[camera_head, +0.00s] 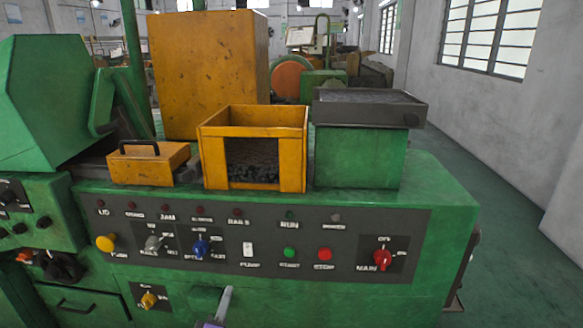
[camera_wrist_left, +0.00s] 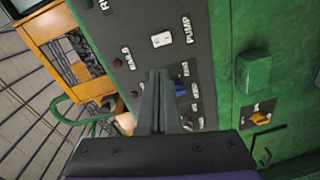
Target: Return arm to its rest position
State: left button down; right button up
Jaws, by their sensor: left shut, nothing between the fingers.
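My left gripper (camera_head: 226,291) shows at the bottom of the head view, in front of the green machine's lower front, below the control panel. In the left wrist view its two fingers (camera_wrist_left: 158,76) are together, with nothing between them. The fingers stand in front of the dark control panel (camera_wrist_left: 145,25) and hide part of it near the blue knob. I cannot tell the gap between fingertips and panel, but no contact is visible. My right gripper is in neither view.
The panel (camera_head: 330,230) carries knobs and buttons, including a red MAIN switch (camera_head: 382,258). On the machine top stand a yellow lidded box (camera_head: 150,165), an open yellow bin (camera_head: 213,160) and a grey tray (camera_head: 365,115). Free floor (camera_head: 510,240) lies at right.

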pick_arm(q)
jog(key=s+f+m+g+p, duration=0.2)
jog(key=s+m+g, duration=0.4)
jog(key=s, duration=0.5)
jog(key=s+f+m+g+p, duration=0.3)
jog(key=s+m+g, duration=0.3)
jog(key=s+m, duration=0.3)
jog(key=s+f, duration=0.1)
jog(key=s, duration=0.2)
jog(key=shift+s+a+p, duration=0.25)
jog(key=shift+p, duration=0.1)
